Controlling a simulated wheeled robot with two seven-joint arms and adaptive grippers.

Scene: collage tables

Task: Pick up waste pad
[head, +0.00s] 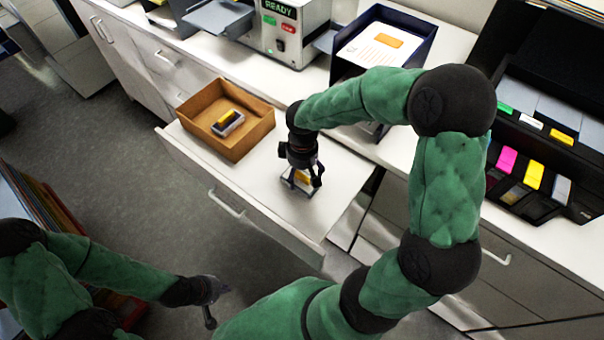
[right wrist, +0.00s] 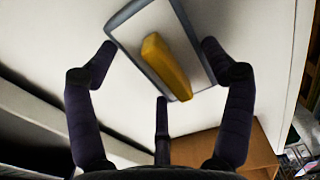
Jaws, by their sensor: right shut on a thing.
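A pad with a white top, a grey edge and a yellow grip (right wrist: 165,67) lies between the fingers of my right gripper (right wrist: 158,52). In the head view this pad (head: 300,181) is low over or on the pulled-out white drawer top, right of the brown box. My right gripper (head: 303,176) is shut on it and partly covers it. I cannot tell if the pad touches the surface. A similar grey and yellow pad (head: 228,123) lies inside the brown box (head: 254,140). My left gripper (head: 218,305) is low at the left, fingers apart, and empty.
A grey machine (head: 283,45) with a READY display stands on the counter behind. A dark blue tray (head: 425,50) with paper and an orange piece is beside it. A black rack (head: 545,150) with coloured tabs stands at right. Bare drawer surface (head: 263,190) lies around the pad.

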